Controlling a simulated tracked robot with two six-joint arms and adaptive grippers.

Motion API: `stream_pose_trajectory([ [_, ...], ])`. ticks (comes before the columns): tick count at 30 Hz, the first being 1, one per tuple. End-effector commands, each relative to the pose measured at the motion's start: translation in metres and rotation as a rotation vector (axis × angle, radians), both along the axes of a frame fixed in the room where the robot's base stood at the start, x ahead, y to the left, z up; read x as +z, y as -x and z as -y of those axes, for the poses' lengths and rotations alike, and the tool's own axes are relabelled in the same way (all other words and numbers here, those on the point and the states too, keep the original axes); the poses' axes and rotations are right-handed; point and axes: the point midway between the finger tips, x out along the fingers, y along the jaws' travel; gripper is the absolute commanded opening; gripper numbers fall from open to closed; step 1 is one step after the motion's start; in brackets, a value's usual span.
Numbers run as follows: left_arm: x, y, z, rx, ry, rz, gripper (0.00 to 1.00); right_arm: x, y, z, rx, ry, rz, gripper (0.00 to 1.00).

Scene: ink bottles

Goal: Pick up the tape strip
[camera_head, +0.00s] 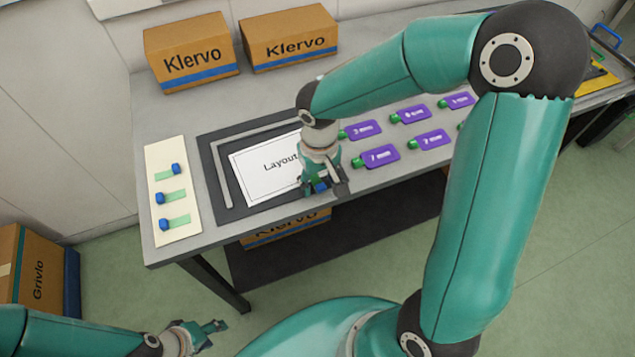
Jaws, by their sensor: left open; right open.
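Several green tape strips with blue ends lie on a cream card at the table's left end: a top strip (165,174), a middle strip (173,197) and a bottom strip (177,221). My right gripper (325,190) is open, pointing down at the front right corner of the white layout sheet (262,168). A small blue patch with some green shows at its fingers; it looks like another tape strip, but the fingers partly hide it. I cannot tell whether it touches the sheet. My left gripper (218,328) is open and empty, low in front of the table, away from the strips.
The sheet lies on a dark mat (215,180) with a grey bar (219,176) along its left side. Purple labels (381,156) with green ends lie to the right. Klervo boxes (190,50) stand at the back. A Grivlo box (38,270) is at lower left.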

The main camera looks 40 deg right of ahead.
Motion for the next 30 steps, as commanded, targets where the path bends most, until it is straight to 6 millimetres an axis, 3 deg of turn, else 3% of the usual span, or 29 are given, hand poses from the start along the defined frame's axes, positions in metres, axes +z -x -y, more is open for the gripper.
stream_pose_trajectory([
  [6,0.000,0.000,0.000,0.000,0.000,0.000,0.47,0.000,0.000,0.000,-0.001,0.000,0.001,0.50],
  [13,0.000,0.000,0.000,0.000,0.000,0.000,0.47,0.000,0.000,0.000,-0.001,0.000,0.001,0.12],
  [30,0.001,0.000,0.000,0.000,0.000,0.000,0.47,0.009,-0.001,0.000,-0.001,0.000,0.004,0.11],
])
